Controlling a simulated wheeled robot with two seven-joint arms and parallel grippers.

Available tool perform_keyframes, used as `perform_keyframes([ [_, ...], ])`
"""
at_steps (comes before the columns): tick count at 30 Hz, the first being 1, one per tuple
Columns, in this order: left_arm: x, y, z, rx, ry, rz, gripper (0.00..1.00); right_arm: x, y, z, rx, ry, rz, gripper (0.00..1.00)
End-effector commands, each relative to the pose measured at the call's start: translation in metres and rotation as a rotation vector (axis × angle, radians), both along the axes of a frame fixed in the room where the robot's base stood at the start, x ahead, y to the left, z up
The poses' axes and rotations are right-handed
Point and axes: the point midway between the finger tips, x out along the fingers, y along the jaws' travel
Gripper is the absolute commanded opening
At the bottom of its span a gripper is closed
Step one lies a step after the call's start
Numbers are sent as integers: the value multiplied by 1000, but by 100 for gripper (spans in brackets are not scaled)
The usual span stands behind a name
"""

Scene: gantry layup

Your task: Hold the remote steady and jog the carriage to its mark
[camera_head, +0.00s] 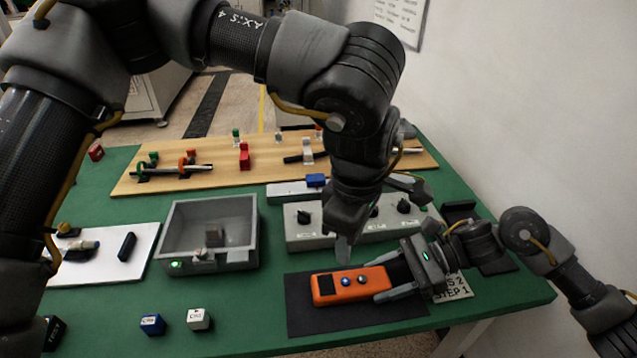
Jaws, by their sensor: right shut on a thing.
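The orange remote (338,287), with a dark display and a blue and a pale button, lies over a black mat (300,318). My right gripper (376,284) is shut on its right end, one finger along each side. My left gripper (378,220) is above and behind the remote, its fingers spread and empty; one fingertip points down near the remote's far side. A small blue block (316,180), possibly the carriage, sits on a grey rail (287,192) behind the grey control box. I cannot make out its mark; my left arm hides part of that area.
A grey control box (303,240) with black knobs stands behind the remote. A wooden board (200,179) with clamps lies behind. A wall bounds the right.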

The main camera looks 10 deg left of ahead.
Motion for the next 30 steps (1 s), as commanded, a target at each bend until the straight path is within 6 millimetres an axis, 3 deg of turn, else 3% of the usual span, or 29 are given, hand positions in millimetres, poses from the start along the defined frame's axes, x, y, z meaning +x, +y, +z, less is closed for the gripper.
perform_keyframes([
  [1, 0, 0, 0, 0, 0, 0, 32, 0, 0, 0, 0, 0, -1, 22],
  [9, 0, 0, 0, 0, 0, 0, 0, 0, 0, 0, 0, 0, -1, 22],
  [30, 0, 0, 0, 0, 0, 0, 0, 0, 0, 0, 0, -1, -1, 22],
])
